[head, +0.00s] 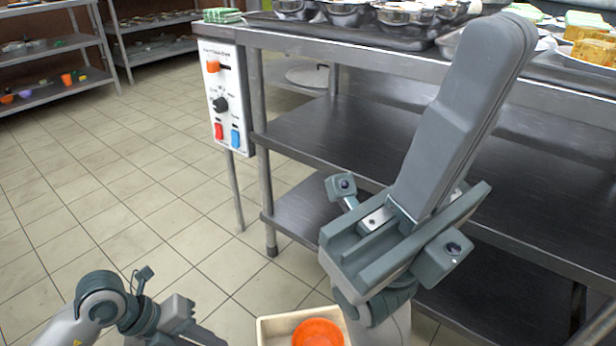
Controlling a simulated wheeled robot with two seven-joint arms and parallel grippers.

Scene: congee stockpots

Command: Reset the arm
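My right gripper (512,36) is large in the right half of the head view. Its long grey fingers point up and to the right, in front of the steel table. The fingers lie together with nothing visible between them. My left gripper (205,337) is low at the bottom left, over the tiled floor, and partly cut off by the frame edge. Whether its fingers are open or shut does not show.
The steel table (300,42) with lower shelves carries metal bowls (345,12) and trays. A control panel (226,95) hangs at its left corner. A beige box (275,328) with an orange bowl (318,333) is at the bottom. Floor (150,190) at left is clear.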

